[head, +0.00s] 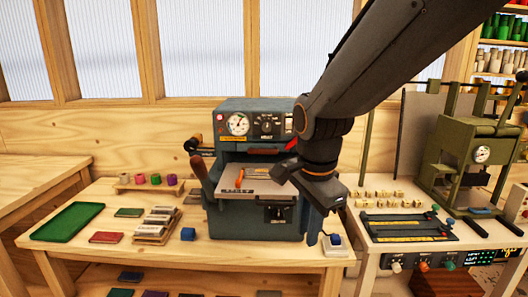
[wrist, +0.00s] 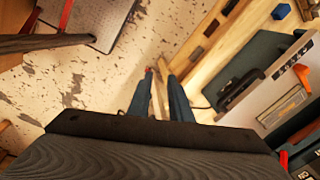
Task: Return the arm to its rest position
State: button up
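My arm comes down from the upper right in the head view, dark grey, and ends in my gripper (head: 320,188) in front of the right side of the blue-grey press (head: 258,225). In the wrist view the two dark blue fingers of my gripper (wrist: 160,80) stand apart. Floor and a strip of wood show between them, and I see nothing held.
A green machine (head: 480,155) stands at right. Speckled open floor (wrist: 90,75) shows in the wrist view.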

jog(key=s+d+f+n, duration=0.5)
jog(key=d+f+n, duration=0.5)
jog(key=f+n, duration=0.1)
jog(key=shift+s+f+n, duration=0.2)
jog(key=shift+n, duration=0.7)
dwell(1.1)
